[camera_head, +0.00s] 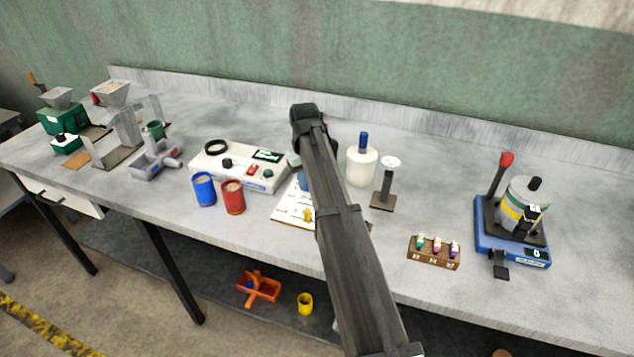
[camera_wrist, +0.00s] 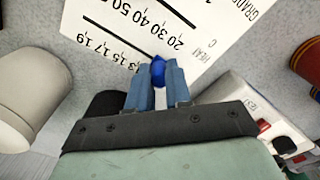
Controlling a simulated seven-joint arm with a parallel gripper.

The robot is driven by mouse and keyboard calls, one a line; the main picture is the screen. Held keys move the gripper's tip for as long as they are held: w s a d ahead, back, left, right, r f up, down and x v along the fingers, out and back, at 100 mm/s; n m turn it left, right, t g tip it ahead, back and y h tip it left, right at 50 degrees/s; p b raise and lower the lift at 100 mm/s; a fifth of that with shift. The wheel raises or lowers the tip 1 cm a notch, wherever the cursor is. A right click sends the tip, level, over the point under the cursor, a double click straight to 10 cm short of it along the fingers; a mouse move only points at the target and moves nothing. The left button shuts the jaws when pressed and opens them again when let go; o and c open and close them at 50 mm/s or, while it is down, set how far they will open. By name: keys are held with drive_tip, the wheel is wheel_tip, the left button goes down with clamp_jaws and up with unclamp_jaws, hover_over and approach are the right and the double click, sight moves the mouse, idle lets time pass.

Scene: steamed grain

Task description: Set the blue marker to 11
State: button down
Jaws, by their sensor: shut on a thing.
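The blue marker (camera_wrist: 158,68) is between the fingertips of my gripper (camera_wrist: 158,80) in the wrist view. The gripper is shut on it, low over the white printed board (camera_wrist: 205,62). The board has two rows of numbers; 13, 15, 17 and 19 show left of the marker. The fingers cover part of the scale, so I cannot tell the marker's exact reading. In the head view, my arm covers part of the board (camera_head: 284,214) and most of the gripper. A yellow marker (camera_head: 307,215) sits near the board's front edge.
A white meter (camera_head: 240,168) and blue (camera_head: 204,189) and red (camera_head: 233,197) cups stand left of the board. A white bottle (camera_head: 361,167) and a dark stand (camera_head: 384,199) stand right of it. A vial rack (camera_head: 434,252) is near the front edge.

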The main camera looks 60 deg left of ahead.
drive_tip(key=c, duration=1.3)
unclamp_jaws()
drive_tip(key=shift+s+a, duration=0.25)
drive_tip(key=shift+a, duration=0.05)
drive_tip(key=shift+c, duration=0.2)
drive_tip(key=o, duration=0.3)
drive_tip(key=shift+w+d, duration=0.1)
drive_tip(key=shift+r, duration=0.1)
wheel_tip(320, 180, up, 14)
